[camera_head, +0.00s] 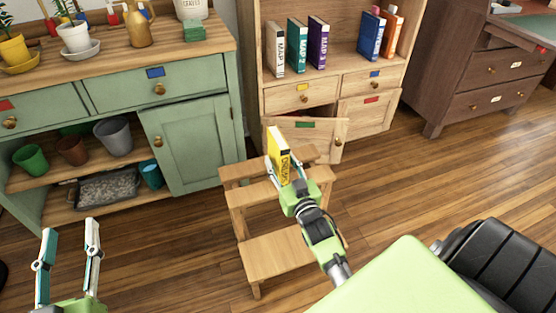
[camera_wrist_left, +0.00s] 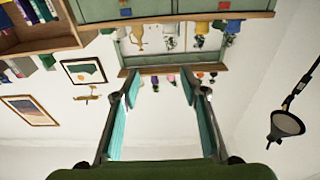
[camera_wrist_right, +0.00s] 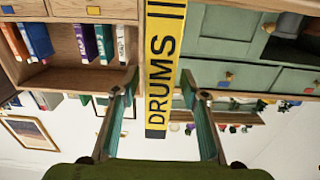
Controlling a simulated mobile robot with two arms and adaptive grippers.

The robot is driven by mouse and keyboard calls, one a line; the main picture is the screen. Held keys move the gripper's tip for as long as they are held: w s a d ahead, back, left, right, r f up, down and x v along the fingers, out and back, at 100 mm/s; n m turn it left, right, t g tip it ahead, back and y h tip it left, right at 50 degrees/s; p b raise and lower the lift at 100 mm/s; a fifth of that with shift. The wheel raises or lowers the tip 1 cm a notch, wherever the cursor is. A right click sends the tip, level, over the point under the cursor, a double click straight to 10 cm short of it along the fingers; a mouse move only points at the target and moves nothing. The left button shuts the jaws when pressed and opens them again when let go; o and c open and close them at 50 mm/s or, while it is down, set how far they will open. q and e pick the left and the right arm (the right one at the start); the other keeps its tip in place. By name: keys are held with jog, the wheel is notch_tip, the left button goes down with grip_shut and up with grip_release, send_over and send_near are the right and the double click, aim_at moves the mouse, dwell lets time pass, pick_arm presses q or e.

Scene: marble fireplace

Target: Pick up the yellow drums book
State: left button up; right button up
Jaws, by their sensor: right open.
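The yellow drums book (camera_head: 279,158) stands upright on the top of a small wooden step stool (camera_head: 270,248), its spine turned toward my right gripper (camera_head: 289,184). In the right wrist view the book (camera_wrist_right: 160,62) shows its black DRUMS lettering in the gap between the two fingers. The right gripper is open, with visible space between each finger and the spine. How far the fingertips reach along the book's sides is hard to tell. My left gripper (camera_head: 70,232) is open and empty at the lower left of the head view, far from the book.
Behind the stool stands a wooden bookcase (camera_head: 340,82) holding several books, with a lower door ajar (camera_head: 302,140). A green cabinet (camera_head: 190,145) with pots stands to the left. A dark dresser (camera_head: 482,78) is at the right. Wooden floor is clear right of the stool.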

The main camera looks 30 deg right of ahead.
jog(key=x, duration=0.3)
jog(key=shift+d+b, duration=0.1)
jog(key=shift+b, duration=0.3)
grip_shut()
pick_arm(q)
jog(key=r+t, duration=0.1)
jog(key=r, duration=0.1)
jog(key=r+t, duration=0.1)
jog(key=s+r+t+h, duration=0.1)
jog(key=r, duration=0.1)
jog(key=shift+s+d+r, duration=0.1)
jog(key=shift+d+r, duration=0.1)
jog(key=shift+r, duration=0.15)
pick_arm(e)
jog(key=shift+r, duration=0.1)
